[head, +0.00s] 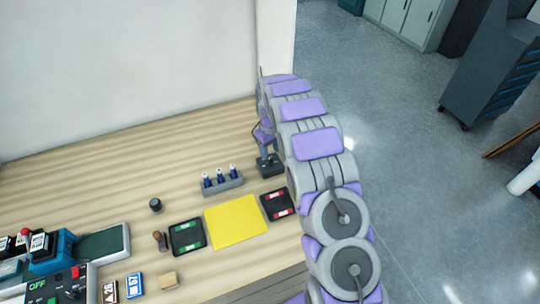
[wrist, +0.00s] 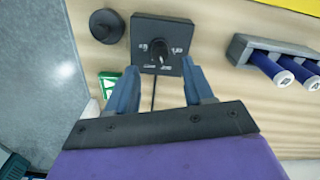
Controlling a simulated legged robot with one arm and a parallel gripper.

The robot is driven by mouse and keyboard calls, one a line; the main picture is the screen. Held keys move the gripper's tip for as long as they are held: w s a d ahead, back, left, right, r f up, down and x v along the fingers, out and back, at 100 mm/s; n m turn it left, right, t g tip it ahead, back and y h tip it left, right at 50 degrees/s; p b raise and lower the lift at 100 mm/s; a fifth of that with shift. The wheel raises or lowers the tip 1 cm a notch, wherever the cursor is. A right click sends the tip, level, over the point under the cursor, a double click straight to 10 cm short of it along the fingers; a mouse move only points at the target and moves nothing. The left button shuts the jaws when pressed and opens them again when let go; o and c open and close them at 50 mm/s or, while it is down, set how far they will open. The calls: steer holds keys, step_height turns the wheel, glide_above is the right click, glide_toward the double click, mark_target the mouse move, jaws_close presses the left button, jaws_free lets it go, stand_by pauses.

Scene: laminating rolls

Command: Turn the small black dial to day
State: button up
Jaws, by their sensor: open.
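The small black dial (wrist: 157,46) stands in the middle of a dark square plate (wrist: 176,25) on the wooden table. Small white labels sit around the dial, too small to read surely, and I cannot tell which one it points at. My gripper (wrist: 160,68) is open and empty, its two blue fingers spread either side of the plate's lower part in the wrist view. The dial lies between and a little beyond the fingertips, with no contact seen. In the head view my gripper (head: 265,150) is above the dark plate (head: 271,167), and the dial there is hard to make out.
A grey rack (wrist: 240,48) of blue vials stands close on the right in the wrist view. A round black knob (wrist: 107,26) is at the left, with a green-and-white sign (wrist: 108,84) below. A yellow sheet (head: 236,221) and two dark trays lie nearer me in the head view.

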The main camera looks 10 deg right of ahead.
mark_target(270, 160)
step_height(270, 160, up, 13)
steer(key=shift+f+p, duration=0.15)
steer(key=shift+p, duration=0.2)
stand_by(0.3)
steer(key=s+r+m+b, duration=0.1)
steer(key=s+r, duration=0.2)
steer(key=s, duration=0.5)
steer(key=s+r+m+g+b, duration=0.1)
steer(key=s+r, duration=0.2)
steer(key=s, duration=0.5)
steer(key=s+r+m+b, duration=0.1)
steer(key=s+r, duration=0.2)
steer(key=s, duration=0.4)
steer(key=s+f+m+b, duration=0.1)
steer(key=s+f, duration=0.1)
steer(key=s, duration=1.1)
steer(key=s+f+m+b, duration=0.1)
steer(key=s+f, duration=0.2)
steer(key=s, duration=1.1)
steer(key=shift+m+g+b, duration=0.35)
steer(key=shift+m+g, duration=0.05)
